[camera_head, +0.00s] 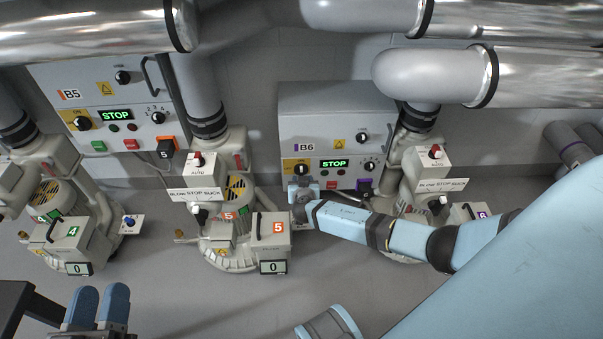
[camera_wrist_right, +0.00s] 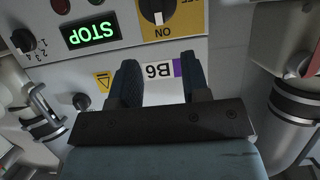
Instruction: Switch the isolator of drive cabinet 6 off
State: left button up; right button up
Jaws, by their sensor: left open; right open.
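Drive cabinet B6 (camera_head: 335,112) is a grey box on the wall with a green STOP display (camera_head: 335,163). Its isolator (camera_head: 302,168) is a black rotary knob on a yellow plate at lower left. In the upside-down right wrist view, the isolator (camera_wrist_right: 156,12) is cut by the top edge; its white mark points towards ON. My right gripper (camera_head: 303,186) is just in front of the cabinet, by the isolator. Its open, empty fingers (camera_wrist_right: 160,78) straddle the B6 label (camera_wrist_right: 158,71), apart from the knob. My left gripper (camera_head: 98,300) is open and empty at lower left.
Cabinet B5 (camera_head: 110,95), with a similar isolator (camera_head: 82,123), hangs to the left. Blowers stand below the cabinets, one with orange 5 labels (camera_head: 278,227). Thick metal pipes (camera_head: 530,78) run overhead. The grey floor (camera_head: 200,300) in front is mostly clear.

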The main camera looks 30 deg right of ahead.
aim_at(301, 169)
jog(key=b+x, duration=0.2)
jog(key=x, duration=0.6)
jog(key=shift+a+f+b, duration=0.1)
jog(key=shift+b, duration=0.3)
pick_arm(q)
jog(key=shift+d+f+m+g, duration=0.15)
jog(key=shift+f+g, duration=0.4)
jog(key=shift+f, duration=0.8)
jog(key=shift+d+f+m+g, duration=0.15)
jog(key=shift+f+g, duration=0.4)
jog(key=shift+f, duration=0.8)
pick_arm(e)
jog(key=shift+w+d+f, duration=0.1)
jog(key=shift+w+d, duration=0.15)
jog(key=shift+w, duration=0.1)
